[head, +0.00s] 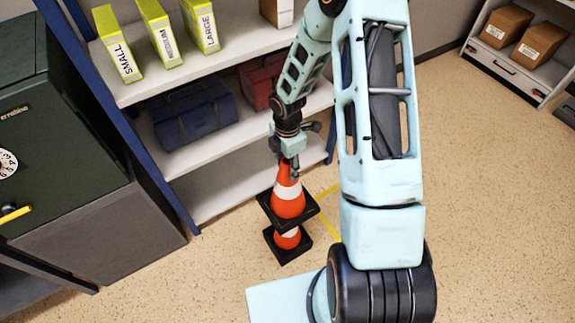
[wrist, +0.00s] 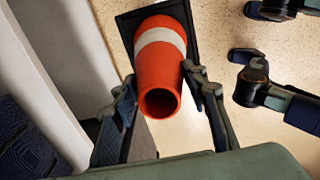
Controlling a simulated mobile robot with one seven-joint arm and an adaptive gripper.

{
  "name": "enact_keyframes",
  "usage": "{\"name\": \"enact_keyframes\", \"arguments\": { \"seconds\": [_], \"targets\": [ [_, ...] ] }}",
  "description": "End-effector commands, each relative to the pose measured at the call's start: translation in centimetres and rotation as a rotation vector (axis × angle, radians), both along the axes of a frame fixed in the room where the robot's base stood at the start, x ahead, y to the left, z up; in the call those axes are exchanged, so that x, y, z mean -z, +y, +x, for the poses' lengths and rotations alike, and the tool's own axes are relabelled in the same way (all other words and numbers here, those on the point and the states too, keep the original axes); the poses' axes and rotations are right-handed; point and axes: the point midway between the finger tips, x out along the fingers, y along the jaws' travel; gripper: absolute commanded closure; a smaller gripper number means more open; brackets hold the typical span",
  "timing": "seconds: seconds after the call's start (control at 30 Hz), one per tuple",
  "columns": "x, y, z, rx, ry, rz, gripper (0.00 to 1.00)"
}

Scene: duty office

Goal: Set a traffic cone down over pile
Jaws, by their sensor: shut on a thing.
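My gripper (head: 289,165) is shut on the top of an orange traffic cone (head: 288,198) with a white band and a black square base. The held cone is about upright. A second orange and white cone (head: 288,240), the pile, stands below it on the floor on its black base. The held cone's base hides the top of the lower cone; I cannot tell whether the two touch. In the wrist view the held cone (wrist: 161,68) lies between my fingers, its open top facing the camera. The pile is hidden there.
A shelf unit (head: 215,185) with blue posts stands just behind and left of the cones. It holds yellow boxes, a blue case (head: 192,112) and a red case (head: 262,80). A dark green safe (head: 40,130) is at left. Yellow tape (head: 328,228) marks the floor. Open floor lies at right.

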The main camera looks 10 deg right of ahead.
Motion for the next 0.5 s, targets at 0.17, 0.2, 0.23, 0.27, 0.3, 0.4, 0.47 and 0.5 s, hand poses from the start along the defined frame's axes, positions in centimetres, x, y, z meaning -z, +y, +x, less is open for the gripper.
{"name": "enact_keyframes", "arguments": {
  "seconds": [0.17,0.2,0.23,0.27,0.3,0.4,0.47,0.5],
  "targets": [
    [1.6,0.0,0.1,0.001,-0.002,0.001,1.0],
    [1.9,0.1,0.1,0.001,-0.002,0.001,1.0],
    [2.1,0.1,0.1,0.001,-0.002,0.001,1.0],
    [2.4,0.1,0.1,0.001,-0.002,0.001,1.0],
    [2.6,0.1,0.1,0.001,-0.002,0.001,1.0],
    [3.4,0.1,0.1,0.001,-0.002,0.001,1.0],
    [3.8,0.1,0.1,0.001,-0.002,0.001,1.0],
    [4.1,0.1,0.1,0.001,-0.002,0.001,1.0]
  ]
}}
